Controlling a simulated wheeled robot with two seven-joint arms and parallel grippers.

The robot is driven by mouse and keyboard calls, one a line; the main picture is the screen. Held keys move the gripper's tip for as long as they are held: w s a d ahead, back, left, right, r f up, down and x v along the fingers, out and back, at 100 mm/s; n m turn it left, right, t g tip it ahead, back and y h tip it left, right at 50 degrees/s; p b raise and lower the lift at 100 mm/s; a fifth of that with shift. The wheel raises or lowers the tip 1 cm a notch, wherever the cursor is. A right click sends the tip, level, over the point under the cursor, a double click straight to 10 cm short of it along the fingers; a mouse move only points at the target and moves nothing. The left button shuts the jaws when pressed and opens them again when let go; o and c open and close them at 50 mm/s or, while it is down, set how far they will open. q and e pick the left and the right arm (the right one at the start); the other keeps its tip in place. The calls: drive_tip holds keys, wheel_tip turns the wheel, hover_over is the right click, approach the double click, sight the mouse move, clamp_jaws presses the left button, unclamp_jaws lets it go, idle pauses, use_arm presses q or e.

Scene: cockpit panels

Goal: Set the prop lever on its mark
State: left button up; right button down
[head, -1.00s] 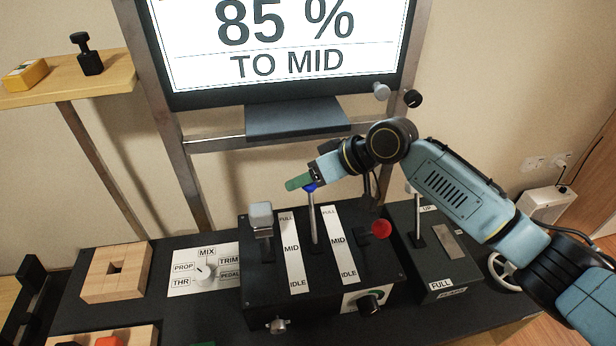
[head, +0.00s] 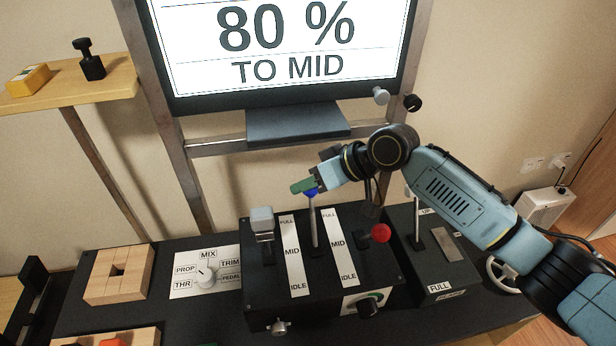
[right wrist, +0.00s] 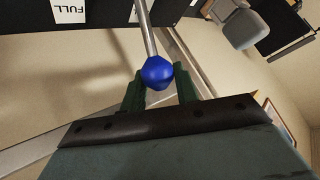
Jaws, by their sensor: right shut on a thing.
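The prop lever is a metal rod with a blue knob (right wrist: 157,72), standing in the middle slot of the black throttle box (head: 265,290). In the head view its rod (head: 314,225) rises between two white scales marked FULL, MID and IDLE, above the MID words. My right gripper (head: 303,188) is shut on the blue knob; its green fingers sit on both sides of the knob in the right wrist view (right wrist: 160,88). The screen (head: 290,40) reads 80 % TO MID. My left gripper is not in view.
A grey-knobbed lever (head: 262,220) stands left of the prop lever and a red knob (head: 381,233) right of it. Another lever box (head: 437,270) stands at the right.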

sight(312, 214)
drive_tip(key=s+p, duration=0.1)
drive_tip(key=s+r+p, duration=0.1)
drive_tip(key=s+t+p, duration=0.1)
drive_tip(key=shift+s+d+r+n+y, duration=0.15)
drive_tip(key=shift+s+d+n+y, duration=0.05)
drive_tip(key=shift+d+n+y, duration=0.1)
drive_tip(key=shift+s+d+r+n+t+y+p, duration=0.1)
drive_tip(key=shift+s+d+n+t+y+p, duration=0.15)
drive_tip(key=shift+s+t, duration=0.4)
drive_tip(key=shift+s+n+t+y+p, duration=0.2)
drive_tip(key=shift+s+n+t, duration=0.15)
drive_tip(key=shift+s, duration=0.55)
drive_tip(key=c, duration=1.1)
unclamp_jaws()
drive_tip(key=shift+o, duration=0.2)
drive_tip(key=shift+d, duration=0.1)
